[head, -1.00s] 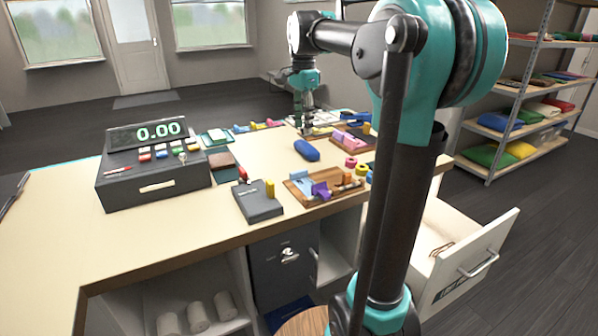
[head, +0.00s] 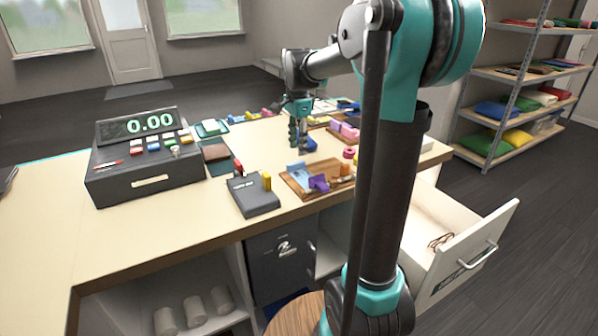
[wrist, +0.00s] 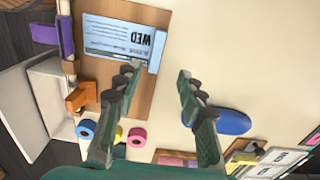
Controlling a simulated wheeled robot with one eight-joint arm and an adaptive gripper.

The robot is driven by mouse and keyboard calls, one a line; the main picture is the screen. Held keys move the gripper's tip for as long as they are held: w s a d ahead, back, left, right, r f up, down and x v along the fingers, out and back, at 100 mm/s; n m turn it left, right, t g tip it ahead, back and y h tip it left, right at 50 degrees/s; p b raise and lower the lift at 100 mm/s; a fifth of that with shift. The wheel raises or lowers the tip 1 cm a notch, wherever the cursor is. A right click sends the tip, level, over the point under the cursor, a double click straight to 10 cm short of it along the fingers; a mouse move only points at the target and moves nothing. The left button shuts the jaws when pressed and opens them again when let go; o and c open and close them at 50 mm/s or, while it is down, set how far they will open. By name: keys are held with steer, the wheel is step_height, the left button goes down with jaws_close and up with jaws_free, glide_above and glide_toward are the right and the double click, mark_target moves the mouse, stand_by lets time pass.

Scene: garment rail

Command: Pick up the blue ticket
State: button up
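The blue ticket (wrist: 118,42) is a flat light-blue card with printed lines and the letters WED. It lies on a wooden board (wrist: 150,28) in the wrist view. In the head view the blue ticket (head: 298,175) is on the left part of the board (head: 296,187), beside a purple clip. My gripper (wrist: 158,74) is open and empty, its fingers pointing down. In the wrist view its fingertips are just off the ticket's lower right edge. In the head view my gripper (head: 299,149) is above the counter, behind the board.
A blue oval object (wrist: 230,121) lies beside the right finger; my gripper partly hides it in the head view. The board also carries a purple clip (wrist: 66,36) and an orange clip (wrist: 82,96). Small tape rolls (wrist: 137,137) lie nearby. A dark box (head: 252,195) stands left of the board.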

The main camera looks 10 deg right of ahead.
mark_target(299, 162)
steer(key=shift+s+d+f, duration=0.1)
steer(key=shift+s+f, duration=0.05)
steer(key=shift+f, duration=1.2)
steer(key=shift+s+d+f, duration=0.1)
steer(key=shift+s+f, duration=0.05)
steer(key=shift+f, duration=1.2)
steer(key=c, duration=0.9)
